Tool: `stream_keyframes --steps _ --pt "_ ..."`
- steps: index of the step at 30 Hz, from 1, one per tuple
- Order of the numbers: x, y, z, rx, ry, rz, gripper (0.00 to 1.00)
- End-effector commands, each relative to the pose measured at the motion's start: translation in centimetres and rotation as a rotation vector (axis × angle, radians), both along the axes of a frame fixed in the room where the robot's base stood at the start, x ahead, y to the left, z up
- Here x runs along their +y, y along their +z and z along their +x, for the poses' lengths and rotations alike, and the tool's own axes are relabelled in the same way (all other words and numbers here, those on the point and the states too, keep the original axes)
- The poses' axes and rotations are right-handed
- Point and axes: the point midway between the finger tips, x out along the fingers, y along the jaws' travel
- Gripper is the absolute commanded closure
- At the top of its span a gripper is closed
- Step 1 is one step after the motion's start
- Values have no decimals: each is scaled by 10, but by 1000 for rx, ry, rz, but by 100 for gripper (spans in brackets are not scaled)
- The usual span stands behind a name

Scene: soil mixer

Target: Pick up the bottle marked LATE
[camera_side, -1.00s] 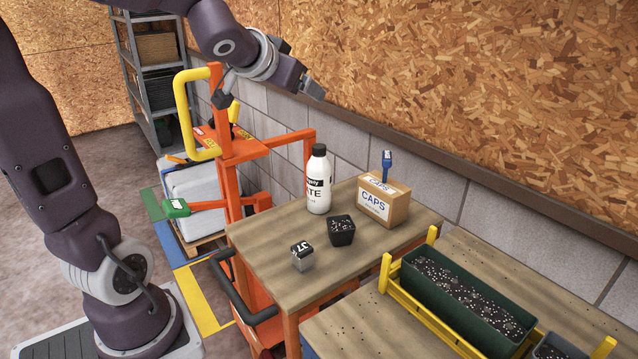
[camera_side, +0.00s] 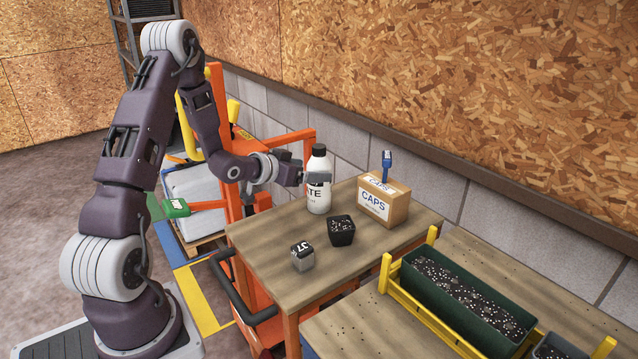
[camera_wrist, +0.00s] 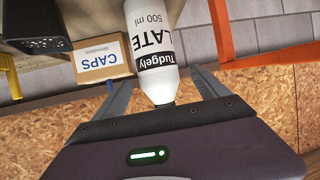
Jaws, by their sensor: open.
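The white bottle marked LATE (camera_side: 319,201), with a black cap, stands upright on the wooden table. Its label, reading LATE and 500 ml, shows upside down in the wrist view (camera_wrist: 156,45). My gripper (camera_side: 318,178) is at the upper part of the bottle, level with its label. In the wrist view my gripper's fingers (camera_wrist: 165,82) are spread, one on each side of the bottle, with gaps between them and it. The lower end of the bottle is cut off in the wrist view.
A cardboard CAPS box (camera_side: 383,203) with a blue tool stands right of the bottle. An orange frame (camera_side: 310,140) rises behind left. A green planter (camera_side: 470,300) is at right.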

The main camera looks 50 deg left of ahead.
Motion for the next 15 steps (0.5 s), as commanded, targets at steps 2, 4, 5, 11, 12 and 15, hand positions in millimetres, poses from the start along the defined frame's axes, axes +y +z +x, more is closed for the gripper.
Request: stream_keyframes --steps 2,4,5,11,12,15 --pt "0 -21 0 4 1 -3 16" --pt "0 -29 1 1 0 0 16" --pt "0 -31 2 -1 -1 1 16" --pt "4 -42 28 -3 -3 4 16" --pt "4 -44 36 -4 -4 3 16" --pt "7 -51 54 -4 -3 3 16"
